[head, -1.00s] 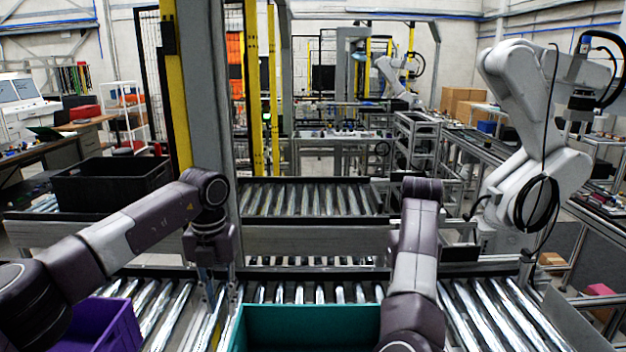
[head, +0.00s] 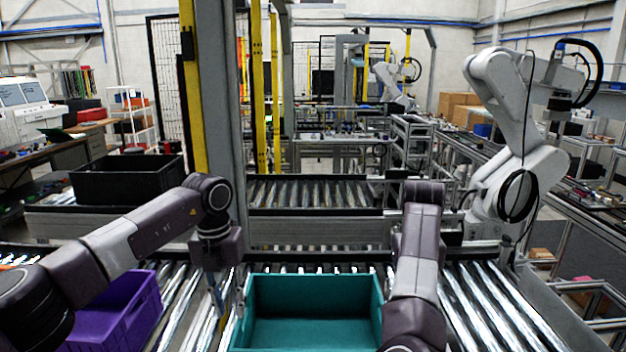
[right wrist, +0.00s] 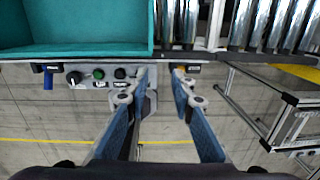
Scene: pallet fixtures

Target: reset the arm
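My left arm reaches in from the left in the head view. Its gripper (head: 226,296) points down over the rollers, between the purple crate (head: 118,312) and the teal crate (head: 312,334). Its fingers are thin and seen edge-on, so their opening is unclear. My right arm stands at the right of the teal crate in the head view, and its gripper is hidden there. In the right wrist view my right gripper (right wrist: 160,88) is open, with nothing between its blue-padded fingers. It is beside the teal crate, which fills the upper left of that view.
The roller conveyor (head: 495,305) carries both crates. A black crate (head: 128,180) sits farther back on the left. A grey post (head: 222,110) stands behind my left gripper. A white robot arm (head: 515,140) stands at the right. A button panel (right wrist: 98,75) is left of my right gripper.

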